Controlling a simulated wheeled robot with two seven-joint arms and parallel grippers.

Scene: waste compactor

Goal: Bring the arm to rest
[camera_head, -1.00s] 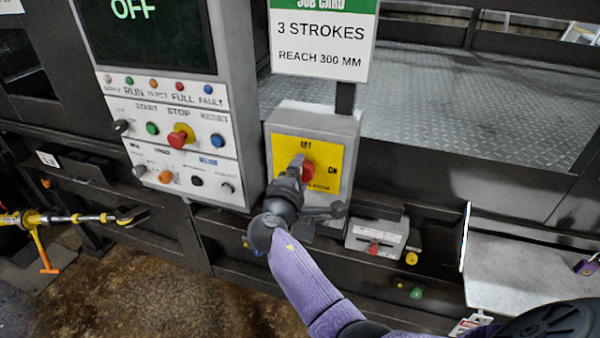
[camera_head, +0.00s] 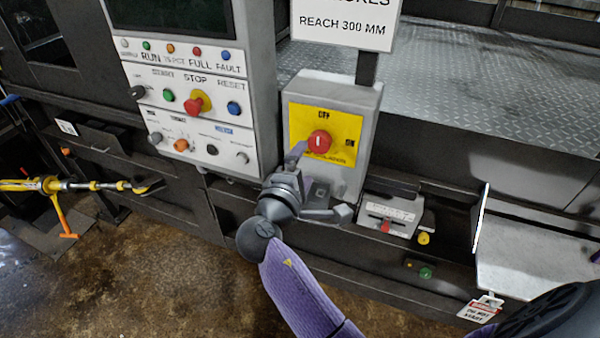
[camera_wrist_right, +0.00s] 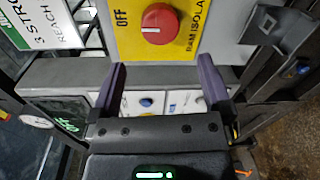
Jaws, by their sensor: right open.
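My right gripper (camera_head: 321,182) is in front of the lower part of the grey isolator box (camera_head: 372,105). Its jaws are apart and empty. The box has a yellow plate (camera_head: 298,112) and a red rotary knob (camera_head: 320,142), whose white mark points up towards OFF. In the right wrist view the knob (camera_wrist_right: 158,24) lies beyond the open fingertips (camera_wrist_right: 162,66), with a gap between them and it. My right arm comes up from the bottom edge in the head view. My left gripper does not show.
A control panel (camera_head: 196,138) with several buttons stands left of the isolator. A small grey box (camera_head: 390,217) with a red part sits to the lower right, near a pale shelf (camera_head: 535,265). A yellow-handled tool (camera_head: 80,187) is at the far left. Brown floor (camera_head: 190,270) is open below.

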